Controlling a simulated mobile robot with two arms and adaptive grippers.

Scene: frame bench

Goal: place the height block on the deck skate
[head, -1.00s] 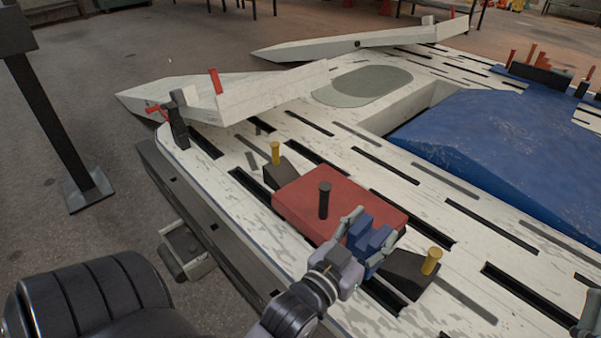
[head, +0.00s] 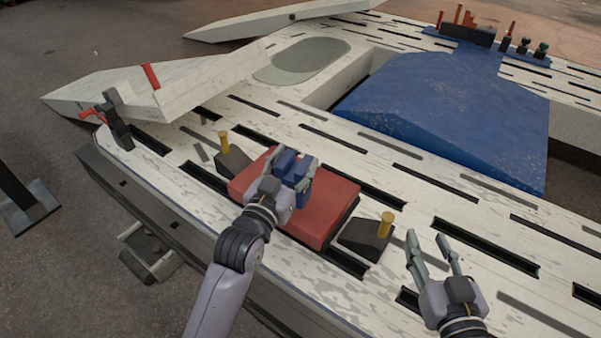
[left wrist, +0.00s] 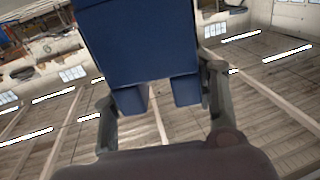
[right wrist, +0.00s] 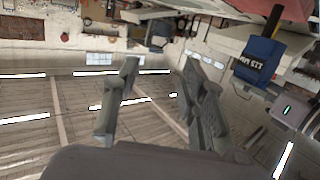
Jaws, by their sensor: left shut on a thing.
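The deck skate is the red pad (head: 326,212) lying on the pale slotted deck, with dark wedge blocks at its two ends. My left gripper (head: 293,166) is shut on the blue height block (head: 286,160), over the left-middle part of the red skate. I cannot tell whether the block touches the skate. In the left wrist view the block (left wrist: 140,45) sits between both fingers (left wrist: 160,100). The skate's dark post is hidden behind the gripper and block. My right gripper (head: 434,250) is open and empty above the deck, right of the skate; its spread fingers (right wrist: 157,85) show nothing between them.
Dark wedges with yellow pins stand left (head: 232,160) and right (head: 366,236) of the skate. A blue sloped piece (head: 450,115) lies behind. A pale ramp (head: 150,88) with a red lever is at the left. Small tools (head: 470,32) stand at the far back.

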